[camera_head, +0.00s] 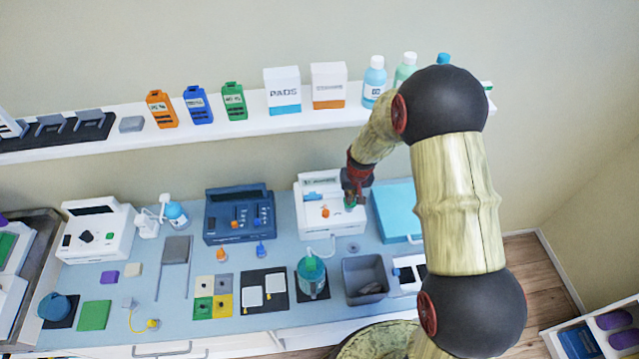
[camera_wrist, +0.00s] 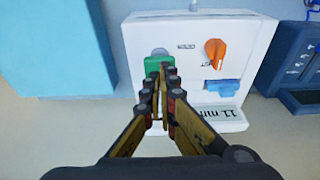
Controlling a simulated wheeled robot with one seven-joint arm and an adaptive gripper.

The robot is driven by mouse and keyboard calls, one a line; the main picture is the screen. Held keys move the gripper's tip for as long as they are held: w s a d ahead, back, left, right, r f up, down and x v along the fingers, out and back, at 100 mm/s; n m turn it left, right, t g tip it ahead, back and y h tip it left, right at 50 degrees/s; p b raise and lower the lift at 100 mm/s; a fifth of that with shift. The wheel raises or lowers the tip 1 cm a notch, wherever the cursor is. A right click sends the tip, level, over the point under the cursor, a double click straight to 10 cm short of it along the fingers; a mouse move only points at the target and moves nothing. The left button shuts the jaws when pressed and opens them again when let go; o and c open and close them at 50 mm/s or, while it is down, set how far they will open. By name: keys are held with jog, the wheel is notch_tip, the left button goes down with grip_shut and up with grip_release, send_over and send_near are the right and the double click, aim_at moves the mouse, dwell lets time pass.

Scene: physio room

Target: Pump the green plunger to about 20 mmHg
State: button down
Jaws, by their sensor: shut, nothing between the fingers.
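The green plunger (camera_wrist: 153,64) is on the front of a white unit (camera_wrist: 187,33), and only a little of it shows in the head view (camera_head: 348,205). The unit has an orange knob (camera_wrist: 215,52), a light blue part (camera_wrist: 222,88) and a display (camera_wrist: 221,115) that reads "11 mm", with the rest cut off. In the head view the unit (camera_head: 308,187) stands at the back of the counter. My gripper (camera_wrist: 166,70) is shut and empty, its fingertips at the green plunger and partly covering it. I cannot tell if they touch.
A dark blue unit (camera_head: 225,222) stands left of the white unit, and a turquoise box (camera_head: 397,208) lies close on its right. A shelf (camera_head: 260,122) with boxes and bottles runs above. A jar (camera_head: 312,275) and a grey bin (camera_head: 365,280) stand in front.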

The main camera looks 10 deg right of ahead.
jog(key=shift+s+f+b, duration=0.1)
jog(key=shift+f+b, duration=0.9)
jog(key=shift+f, duration=0.45)
jog(key=shift+r, duration=0.2)
jog(key=shift+r+p, duration=1.15)
jog(key=shift+r, duration=1)
jog(key=shift+r+p, duration=1.25)
jog(key=shift+r, duration=1.25)
